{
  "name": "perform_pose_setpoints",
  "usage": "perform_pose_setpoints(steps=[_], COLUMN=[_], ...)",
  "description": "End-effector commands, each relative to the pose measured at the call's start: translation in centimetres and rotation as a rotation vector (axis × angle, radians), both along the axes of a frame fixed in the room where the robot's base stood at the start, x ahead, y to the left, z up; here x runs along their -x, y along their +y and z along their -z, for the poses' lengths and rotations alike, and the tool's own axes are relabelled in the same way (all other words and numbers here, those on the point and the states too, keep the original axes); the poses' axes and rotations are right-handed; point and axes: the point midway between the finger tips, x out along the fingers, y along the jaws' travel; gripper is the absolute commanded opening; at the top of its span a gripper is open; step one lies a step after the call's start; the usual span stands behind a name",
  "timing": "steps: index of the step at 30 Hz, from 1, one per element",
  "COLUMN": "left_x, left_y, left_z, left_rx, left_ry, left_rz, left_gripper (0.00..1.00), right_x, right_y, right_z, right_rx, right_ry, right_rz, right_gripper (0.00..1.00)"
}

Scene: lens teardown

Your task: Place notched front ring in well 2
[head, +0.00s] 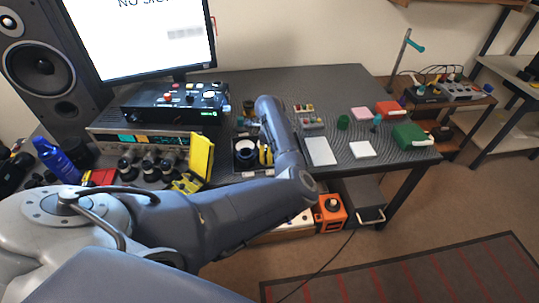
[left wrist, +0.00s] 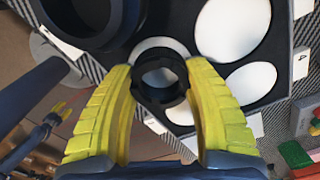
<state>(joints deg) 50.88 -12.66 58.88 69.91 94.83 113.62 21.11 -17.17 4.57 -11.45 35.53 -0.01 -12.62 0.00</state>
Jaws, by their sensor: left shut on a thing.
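My left gripper (left wrist: 161,92) is shut on a small dark ring with notches on its rim, the notched front ring (left wrist: 160,98), in the left wrist view. The yellow fingers hold it from both sides, above a dark tray (left wrist: 185,22) with round white-floored wells. One white well (left wrist: 158,45) shows partly behind the ring. Whether the ring touches the tray I cannot tell. Two more wells (left wrist: 232,25) (left wrist: 250,84) on the right look empty. In the head view the left gripper (head: 265,156) is over the tray, largely hidden by my arm. My right gripper is out of view.
A larger dark ring-shaped part (left wrist: 84,42) stands at the tray's upper left in the left wrist view. In the head view a white pad (head: 320,150), a white square (head: 362,150) and a green box (head: 410,136) lie to the right. A yellow meter (head: 199,157) stands left.

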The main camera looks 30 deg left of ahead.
Motion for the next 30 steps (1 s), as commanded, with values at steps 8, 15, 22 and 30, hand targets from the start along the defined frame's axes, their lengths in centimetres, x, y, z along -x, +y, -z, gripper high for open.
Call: perform_pose_setpoints(steps=[8,15,22,30], left_x=[0.0,0.0,0.0,-0.1], left_y=[0.0,0.0,0.0,-0.1], left_z=[0.1,0.3,0.3,-1.1], left_rx=[0.0,0.0,0.0,0.0], left_ry=[0.001,0.001,0.001,-0.001], left_rz=[0.0,0.0,0.0,-0.001], left_gripper=[0.06,0.67,0.73,0.73], right_x=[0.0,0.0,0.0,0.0], right_y=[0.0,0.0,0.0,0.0], right_z=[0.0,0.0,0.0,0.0], right_rx=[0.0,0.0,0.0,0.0], right_ry=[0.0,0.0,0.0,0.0], right_rz=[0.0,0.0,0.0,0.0], right_gripper=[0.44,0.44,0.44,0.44])
